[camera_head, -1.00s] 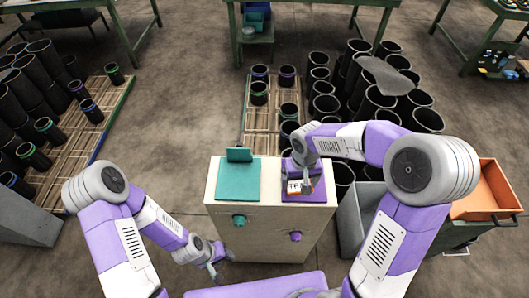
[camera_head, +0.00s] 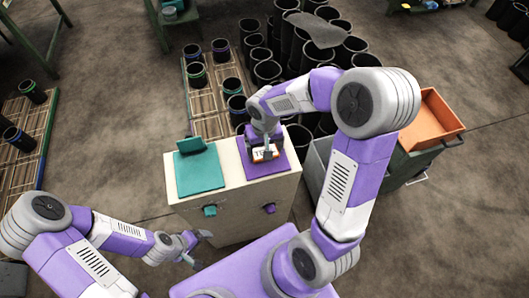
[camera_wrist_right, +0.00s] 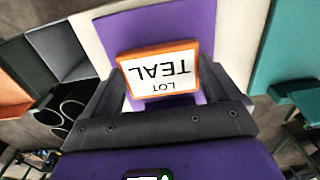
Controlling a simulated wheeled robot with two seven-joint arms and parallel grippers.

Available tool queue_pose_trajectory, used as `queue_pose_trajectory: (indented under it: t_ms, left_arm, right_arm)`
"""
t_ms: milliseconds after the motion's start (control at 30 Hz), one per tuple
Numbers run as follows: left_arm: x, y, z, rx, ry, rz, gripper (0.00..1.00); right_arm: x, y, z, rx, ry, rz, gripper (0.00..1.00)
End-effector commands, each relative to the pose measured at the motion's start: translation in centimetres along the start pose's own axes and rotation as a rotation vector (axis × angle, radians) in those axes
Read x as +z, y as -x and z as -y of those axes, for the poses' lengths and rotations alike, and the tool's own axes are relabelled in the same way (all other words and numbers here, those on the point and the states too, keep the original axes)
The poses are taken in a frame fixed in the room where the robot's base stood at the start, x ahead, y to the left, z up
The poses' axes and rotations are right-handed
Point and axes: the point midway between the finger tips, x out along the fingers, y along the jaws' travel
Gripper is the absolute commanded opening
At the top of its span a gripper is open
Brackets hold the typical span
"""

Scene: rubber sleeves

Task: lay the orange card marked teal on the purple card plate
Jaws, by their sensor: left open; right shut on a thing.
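The orange-framed card (camera_head: 265,154), with a white face reading "LOT TEAL" in the right wrist view (camera_wrist_right: 158,72), is in my right gripper (camera_head: 264,146). The gripper is shut on it, with a finger at each side. The card is over the purple plate (camera_head: 281,167) on top of the cream cabinet (camera_head: 236,226). The purple plate also shows behind the card in the right wrist view (camera_wrist_right: 190,20). Whether the card touches the plate, I cannot tell. My left gripper (camera_head: 196,246) is open and empty, low beside the cabinet's left front.
A teal plate (camera_head: 200,174) with a raised teal block lies left of the purple one. A teal knob (camera_head: 209,211) and a purple knob (camera_head: 269,208) are on the cabinet front. Black sleeves stand behind. An orange bin (camera_head: 435,120) is at the right.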

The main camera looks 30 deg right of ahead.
Motion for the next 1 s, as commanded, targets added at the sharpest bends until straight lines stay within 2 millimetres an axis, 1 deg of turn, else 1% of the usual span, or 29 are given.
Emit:
queue_pose_trajectory:
  t_ms: [33,100,200,433,567,600,633,667,867,1000]
  left_arm:
    - [0.0,-0.3,0.1,0.000,0.000,0.000,0.91]
    - [0.0,-0.5,0.2,0.000,0.000,0.000,0.91]
    - [0.0,-0.7,0.2,0.000,0.000,0.000,0.91]
    - [0.0,-0.6,0.2,0.000,0.000,0.000,0.91]
    - [-0.1,-1.0,0.4,0.000,0.000,0.000,0.91]
    - [0.0,-1.0,0.4,0.000,0.000,0.000,0.91]
    - [0.0,-0.9,0.3,0.000,0.000,0.000,0.91]
    - [0.0,-0.9,0.3,0.000,0.000,0.000,0.91]
    - [0.0,-0.9,0.3,0.000,0.000,0.000,0.91]
    - [0.0,-0.3,0.1,0.000,0.000,0.000,0.91]
  right_arm:
    - [0.1,-1.0,0.0,0.001,-0.001,0.005,0.59]
    - [0.1,-2.1,-0.1,0.002,-0.001,0.006,0.59]
    - [0.1,-3.0,0.0,0.001,0.000,0.004,0.59]
    - [0.0,-2.9,0.0,0.000,0.000,0.001,0.59]
    - [0.0,-3.4,0.0,0.000,0.000,0.001,0.59]
    - [0.0,-3.3,0.0,0.000,0.000,0.001,0.94]
    - [0.0,-3.2,0.0,0.000,0.000,0.001,0.99]
    - [0.0,-3.2,0.0,0.000,0.000,0.001,1.00]
    - [0.0,-3.2,0.0,0.000,0.000,0.001,1.00]
    - [0.0,-2.5,0.0,0.000,0.000,0.000,1.00]
